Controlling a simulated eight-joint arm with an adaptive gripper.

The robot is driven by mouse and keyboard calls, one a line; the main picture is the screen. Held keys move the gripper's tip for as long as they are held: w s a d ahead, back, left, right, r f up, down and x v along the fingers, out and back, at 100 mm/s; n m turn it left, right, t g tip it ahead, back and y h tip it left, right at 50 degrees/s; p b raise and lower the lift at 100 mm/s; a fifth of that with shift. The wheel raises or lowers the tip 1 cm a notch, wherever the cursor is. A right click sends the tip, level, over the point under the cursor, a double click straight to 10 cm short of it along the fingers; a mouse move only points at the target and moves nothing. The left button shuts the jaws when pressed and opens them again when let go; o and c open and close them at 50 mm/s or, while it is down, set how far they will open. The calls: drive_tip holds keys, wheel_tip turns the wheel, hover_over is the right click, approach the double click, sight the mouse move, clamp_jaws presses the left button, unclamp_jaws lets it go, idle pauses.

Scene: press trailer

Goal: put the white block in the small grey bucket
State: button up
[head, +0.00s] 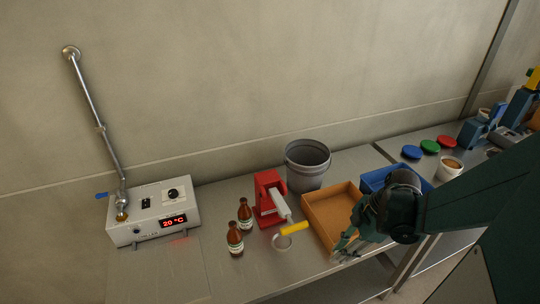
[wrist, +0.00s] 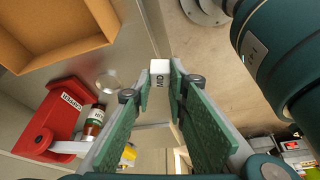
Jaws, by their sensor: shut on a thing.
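The white block (wrist: 160,74), with dark lettering on its face, is between the fingertips of my gripper (wrist: 162,88) in the wrist view. My gripper is shut on it. The small grey bucket (head: 304,179) stands upright at the back of the table, behind the orange tray and to the left of my gripper. Its open top faces up.
The orange tray (head: 319,195) and red press (head: 266,198) with a yellow handle (head: 295,228) stand before the bucket. A blue bin (head: 373,180) is right of it. A clear ring (wrist: 108,82) lies by the press.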

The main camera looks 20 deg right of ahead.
drive_tip(key=w+d+r+m+p, duration=0.2)
drive_tip(key=w+d+r, duration=0.2)
drive_tip(key=w, duration=1.1)
drive_tip(key=w+d+r+m+t+p, duration=0.1)
drive_tip(key=w+d+r, duration=0.3)
drive_tip(key=w, duration=1.2)
drive_tip(key=w+d+r+m+t+p, duration=0.1)
drive_tip(key=w+d+r+p, duration=0.3)
drive_tip(key=w+r, duration=0.4)
drive_tip(key=w+m, duration=0.1)
drive_tip(key=w, duration=0.6)
drive_tip(key=shift+w+m+h, duration=0.2)
drive_tip(key=shift+m+h, duration=0.1)
drive_tip(key=shift+h, duration=0.1)
drive_tip(key=shift+f, duration=0.2)
wheel_tip(320, 180, down, 11)
drive_tip(key=b, duration=0.3)
drive_tip(key=shift+r+b, duration=0.15)
drive_tip(key=shift+b, duration=0.2)
drive_tip(key=o, duration=0.9)
drive_tip(key=shift+r, duration=0.1)
